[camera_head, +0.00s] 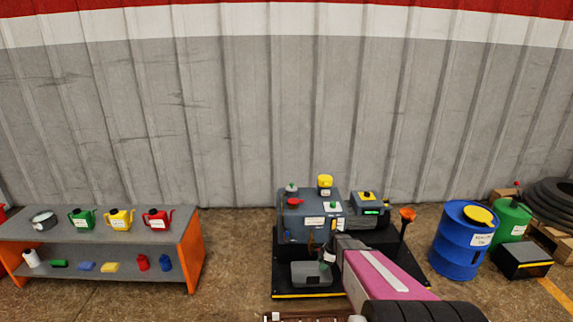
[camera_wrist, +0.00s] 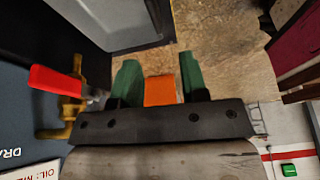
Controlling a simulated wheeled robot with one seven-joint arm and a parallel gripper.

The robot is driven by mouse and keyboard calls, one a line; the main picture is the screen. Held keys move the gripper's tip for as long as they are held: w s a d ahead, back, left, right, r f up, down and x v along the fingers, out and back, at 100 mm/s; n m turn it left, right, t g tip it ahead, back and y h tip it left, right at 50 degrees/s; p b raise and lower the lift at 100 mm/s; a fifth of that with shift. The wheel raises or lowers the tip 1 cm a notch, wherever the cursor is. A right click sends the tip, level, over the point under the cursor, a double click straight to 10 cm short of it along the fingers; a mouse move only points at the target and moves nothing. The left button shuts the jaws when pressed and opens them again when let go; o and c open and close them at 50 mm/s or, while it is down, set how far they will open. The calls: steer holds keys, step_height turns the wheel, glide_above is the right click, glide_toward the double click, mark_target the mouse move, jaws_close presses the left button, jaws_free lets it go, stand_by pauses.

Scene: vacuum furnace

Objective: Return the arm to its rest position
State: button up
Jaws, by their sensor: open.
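My arm (camera_head: 385,280), with a magenta link, reaches forward to the dark grey pump unit (camera_head: 300,235) in the head view. My gripper (camera_wrist: 158,62) shows two green fingers spread apart in the wrist view, with floor visible between their tips. An orange block (camera_wrist: 160,91) shows between the finger bases; I cannot tell whether it belongs to the gripper. Beside the fingers on the left is a brass valve (camera_wrist: 72,108) with a red lever (camera_wrist: 55,82), apart from them. In the head view the gripper is small and partly hidden by the arm.
A grey drain pan (camera_head: 312,274) lies at the unit's front; its edge also shows in the wrist view (camera_wrist: 125,38). An orange-sided shelf (camera_head: 190,262) with jugs stands left, a blue drum (camera_head: 458,245) right. Floor between shelf and unit is clear.

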steer(key=s+a+r+m+h, duration=0.1)
steer(key=s+r+m+h, duration=0.1)
steer(key=s+r+m, duration=0.6)
steer(key=s+a+r+m+h, duration=0.1)
steer(key=s+r+m+h, duration=0.1)
steer(key=s+r+m, duration=0.7)
steer(key=s+r, duration=0.5)
steer(key=r, duration=0.6)
steer(key=shift+a+r, duration=0.3)
steer(key=shift+r, duration=0.1)
